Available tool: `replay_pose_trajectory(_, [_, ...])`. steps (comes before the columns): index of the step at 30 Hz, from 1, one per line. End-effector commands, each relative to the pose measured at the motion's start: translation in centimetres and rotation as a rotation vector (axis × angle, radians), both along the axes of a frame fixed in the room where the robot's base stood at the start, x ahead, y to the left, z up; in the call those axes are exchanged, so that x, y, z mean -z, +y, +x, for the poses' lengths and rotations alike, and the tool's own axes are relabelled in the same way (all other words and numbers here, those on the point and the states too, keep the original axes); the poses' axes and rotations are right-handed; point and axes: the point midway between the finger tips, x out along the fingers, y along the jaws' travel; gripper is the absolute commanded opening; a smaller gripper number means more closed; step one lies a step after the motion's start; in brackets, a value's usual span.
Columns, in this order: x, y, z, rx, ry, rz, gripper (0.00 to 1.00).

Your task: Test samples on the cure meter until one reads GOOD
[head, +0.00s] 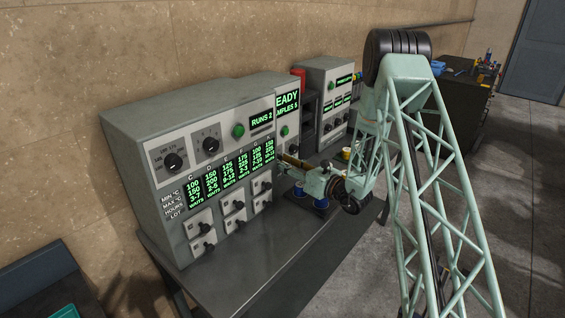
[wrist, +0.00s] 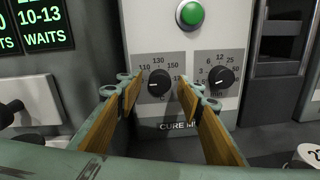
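The cure meter (wrist: 240,30) shows in the wrist view with a round green button (wrist: 190,13) above two black dials. The left dial (wrist: 158,84) has a temperature scale around it, and its pointer is turned to the left. The right dial (wrist: 221,79) has a scale with 3, 6 and 12. My gripper (wrist: 160,92) is open, its wood-lined fingers on either side of the left dial; I cannot tell if they touch it. In the head view my gripper (head: 283,162) is at the cure meter (head: 285,118), whose screen partly reads "EADY" and "MPLES 5". No sample is clearly identifiable.
A large grey control cabinet (head: 180,205) stands left, with WAITS columns, several switches and a "RUNS 2" screen. Another grey unit (head: 325,75) stands beyond. A white disc marked 2 (wrist: 309,152) shows at lower right. The front table strip (head: 235,272) is clear.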

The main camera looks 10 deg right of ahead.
Motion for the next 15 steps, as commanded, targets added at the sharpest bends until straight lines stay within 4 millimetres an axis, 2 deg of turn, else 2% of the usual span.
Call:
replay_pose_trajectory(10, [0.0,0.08,0.1,0.0,0.0,0.0,0.33])
replay_pose_trajectory(15, [0.0,0.07,0.1,0.0,0.0,0.0,0.18])
